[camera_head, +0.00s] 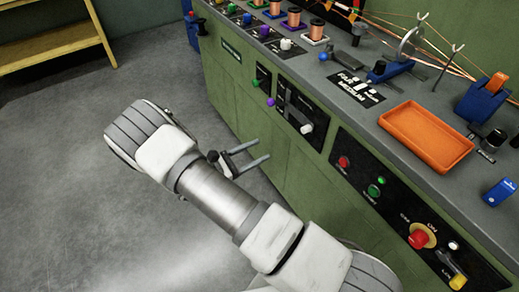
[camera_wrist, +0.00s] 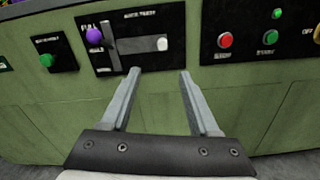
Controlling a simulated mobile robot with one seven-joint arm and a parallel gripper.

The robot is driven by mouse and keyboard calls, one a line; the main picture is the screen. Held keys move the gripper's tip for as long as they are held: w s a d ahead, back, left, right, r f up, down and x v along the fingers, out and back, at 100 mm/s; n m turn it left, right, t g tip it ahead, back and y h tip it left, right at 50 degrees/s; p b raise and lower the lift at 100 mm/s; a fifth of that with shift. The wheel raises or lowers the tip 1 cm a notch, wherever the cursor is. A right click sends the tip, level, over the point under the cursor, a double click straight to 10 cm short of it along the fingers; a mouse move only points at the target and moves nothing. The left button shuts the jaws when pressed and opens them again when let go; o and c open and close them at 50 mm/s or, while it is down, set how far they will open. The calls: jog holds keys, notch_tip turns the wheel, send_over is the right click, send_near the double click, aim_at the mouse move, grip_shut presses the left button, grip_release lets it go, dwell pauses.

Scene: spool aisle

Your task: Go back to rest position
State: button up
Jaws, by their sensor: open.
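My gripper (camera_head: 246,155) is open and empty in the head view, in front of the green machine front (camera_head: 285,150) and below its black control panels. In the wrist view my gripper (camera_wrist: 158,82) shows two grey fingers spread apart, with the green front between them. A slot panel (camera_wrist: 135,42) with a purple knob (camera_wrist: 95,36) and a white knob (camera_wrist: 162,43) lies just beyond the fingertips. I cannot tell the exact gap to the panel. My arm reaches across the lower middle of the head view.
The grey worktop holds an orange tray (camera_head: 425,136), copper spools (camera_head: 316,30) and a blue block (camera_head: 498,192). Red (camera_head: 343,162) and green (camera_head: 373,190) buttons are on the front. A yellow shelf (camera_head: 50,42) stands back left. The grey floor (camera_head: 60,190) at left is clear.

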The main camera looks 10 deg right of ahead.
dwell(0.3)
jog(key=s+d+r+m+g+y, duration=0.35)
jog(key=s+r+m, duration=0.2)
jog(key=r, duration=0.25)
jog(key=s+d+r+m+g+y, duration=0.2)
jog(key=s+r+m+g+y, duration=0.3)
jog(key=r, duration=0.4)
jog(key=s+a+r+m+t+y, duration=0.2)
jog(key=s+r+m+t+y, duration=0.7)
jog(key=s+r, duration=0.35)
notch_tip(320, 180, up, 15)
jog(key=g+p, duration=0.1)
jog(key=p, duration=1.4)
jog(key=shift+w+r, duration=0.15)
jog(key=shift+w, duration=0.15)
jog(key=shift+h, duration=0.25)
